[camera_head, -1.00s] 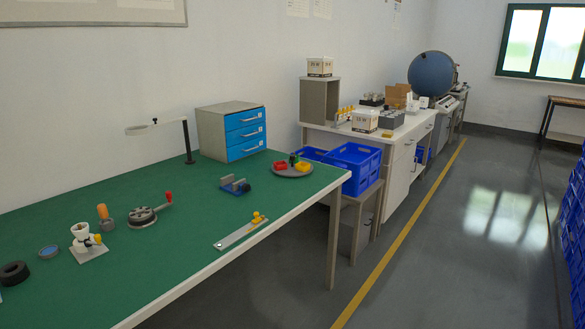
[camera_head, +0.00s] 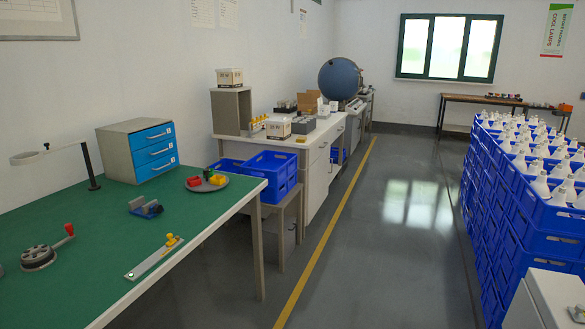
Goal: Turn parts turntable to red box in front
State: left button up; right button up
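The parts turntable (camera_head: 211,187) is a round grey plate near the far right corner of the green-topped table. It carries a red box (camera_head: 193,181) on its left side, a yellow box (camera_head: 217,179) on its right side and a small dark green part (camera_head: 208,173) toward the back. The red box faces left in the picture. Neither of my grippers shows in the head view, so their state is hidden.
The green table (camera_head: 95,228) holds a blue-drawer cabinet (camera_head: 138,150), a blue fixture (camera_head: 146,208), a metal strip with yellow knob (camera_head: 155,257) and a round crank device (camera_head: 40,255). Stacked blue crates (camera_head: 520,200) stand right. Grey floor (camera_head: 390,250) between is clear.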

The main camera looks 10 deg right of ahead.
aim_at(207, 182)
jog(key=z, duration=0.55)
jog(key=i, duration=3.4)
jog(key=u, duration=2)
